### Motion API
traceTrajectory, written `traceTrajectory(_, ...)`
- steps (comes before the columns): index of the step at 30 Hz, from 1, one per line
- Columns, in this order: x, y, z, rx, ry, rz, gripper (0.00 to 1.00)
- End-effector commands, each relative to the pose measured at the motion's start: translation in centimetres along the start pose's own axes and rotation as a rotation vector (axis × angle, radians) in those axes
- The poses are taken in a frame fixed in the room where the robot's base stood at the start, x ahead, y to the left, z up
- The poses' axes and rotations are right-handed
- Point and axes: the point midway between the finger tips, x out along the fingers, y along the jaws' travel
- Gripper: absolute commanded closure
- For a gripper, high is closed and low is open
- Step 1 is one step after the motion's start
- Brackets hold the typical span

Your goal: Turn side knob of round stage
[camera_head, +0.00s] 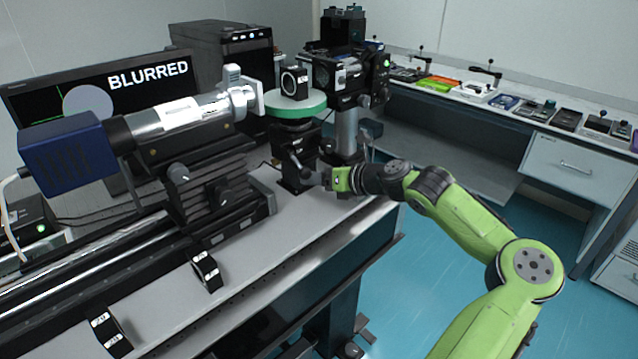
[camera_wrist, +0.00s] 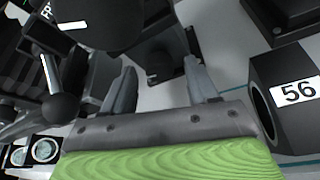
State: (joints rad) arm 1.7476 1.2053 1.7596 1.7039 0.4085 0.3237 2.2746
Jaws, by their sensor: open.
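The round stage (camera_head: 297,112) has a green rim and stands on a dark post at the back of the table. A black ring-shaped mount (camera_head: 293,84) sits on top of it. Below the stage, a small dark side knob (camera_head: 304,172) sticks out near my gripper (camera_head: 326,180). In the wrist view my gripper (camera_wrist: 162,88) is open, its two grey fingers apart, with a dark base part behind the gap. A black ball-ended handle (camera_wrist: 60,107) is left of the fingers, outside them; I cannot tell whether it is that same knob. Nothing is held.
A monitor (camera_head: 60,97) reads "BLURRED". A silver-barrelled camera (camera_head: 185,113) on a rail is left of the stage. A black block labelled 56 (camera_wrist: 285,95) is close right of my fingers. Black mounts (camera_head: 207,270) stand on the front table; a side bench (camera_head: 470,98) holds several devices.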

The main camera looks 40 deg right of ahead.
Motion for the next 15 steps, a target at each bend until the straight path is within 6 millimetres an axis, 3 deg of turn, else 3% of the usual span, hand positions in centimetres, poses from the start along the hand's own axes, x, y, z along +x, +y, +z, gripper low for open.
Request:
traceTrajectory(8, 0.32, -0.01, 0.05, 0.0, 0.0, -0.001, 0.41)
traceTrajectory(15, 0.3, 0.0, 0.04, 0.0, 0.0, -0.001, 0.76)
